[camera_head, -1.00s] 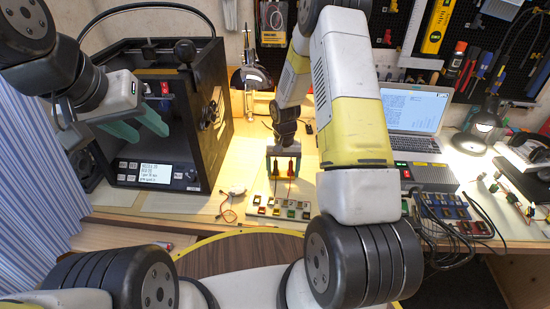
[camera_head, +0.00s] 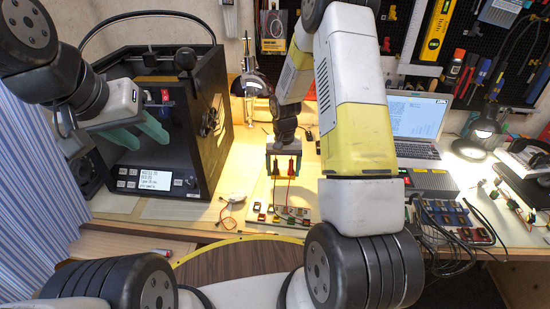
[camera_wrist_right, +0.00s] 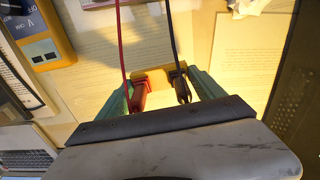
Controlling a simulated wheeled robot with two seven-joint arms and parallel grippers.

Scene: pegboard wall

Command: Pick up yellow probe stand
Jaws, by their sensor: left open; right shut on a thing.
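The yellow probe stand (camera_wrist_right: 153,77) shows in the right wrist view as a small yellow block between the teal fingers of my right gripper (camera_wrist_right: 165,90). A red probe (camera_wrist_right: 138,97) and a black probe (camera_wrist_right: 181,88) sit at it, with their leads running up the picture. In the head view my right gripper (camera_head: 284,166) points down above the bench, shut on the stand; the hand and fingers partly hide it. I cannot tell its exact clearance from the bench. My left gripper (camera_head: 140,133) is open and empty in front of the black 3D printer.
The printer (camera_head: 185,120) stands at the left. A board with coloured switches (camera_head: 290,213) lies just in front of my right gripper. A grey box (camera_head: 428,180), laptop (camera_head: 415,115) and lamp (camera_head: 482,135) are at the right. Loose wires (camera_head: 229,212) lie left of the board.

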